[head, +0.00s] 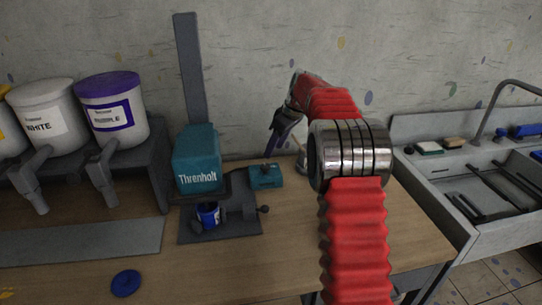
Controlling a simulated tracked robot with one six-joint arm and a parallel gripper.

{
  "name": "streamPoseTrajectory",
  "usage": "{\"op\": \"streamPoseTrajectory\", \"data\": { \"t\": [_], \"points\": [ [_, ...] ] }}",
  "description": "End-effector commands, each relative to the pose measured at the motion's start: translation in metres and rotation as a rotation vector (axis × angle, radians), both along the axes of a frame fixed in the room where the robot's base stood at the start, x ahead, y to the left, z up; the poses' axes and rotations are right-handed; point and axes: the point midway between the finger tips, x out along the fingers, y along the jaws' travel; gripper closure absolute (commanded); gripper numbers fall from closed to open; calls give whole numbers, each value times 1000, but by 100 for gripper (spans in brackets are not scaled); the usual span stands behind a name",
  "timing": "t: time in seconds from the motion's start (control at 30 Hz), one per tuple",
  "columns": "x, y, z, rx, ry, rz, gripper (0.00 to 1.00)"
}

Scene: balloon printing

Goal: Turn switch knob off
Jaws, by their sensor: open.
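A small teal switch box (265,178) sits on the wooden table, just right of the teal Threnholt machine (197,160). A small dark knob (268,168) shows on top of the box; which way it is turned is too small to tell. My gripper (275,144) is at the end of my red arm, pointing down above and slightly behind the switch box. It is open and appears empty, apart from the knob. My arm hides part of the gripper's right side.
White (47,125) and purple (113,112) ink tubs stand on a rack at left. A blue cup (207,214) sits in the machine's base, and a blue disc (126,283) lies on the table in front. A grey sink (455,190) is at right. The wall is close behind.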

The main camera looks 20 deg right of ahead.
Motion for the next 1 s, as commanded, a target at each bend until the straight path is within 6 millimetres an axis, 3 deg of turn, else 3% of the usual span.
{"op": "streamPoseTrajectory", "data": {
  "t": [0.1, 0.33, 1.0],
  "points": [
    [-6, -5, 20, -1, -2, -1, 51],
    [-14, -10, 42, 1, -1, 0, 51],
    [-15, -10, 44, 6, 4, -18, 51]
  ]
}}
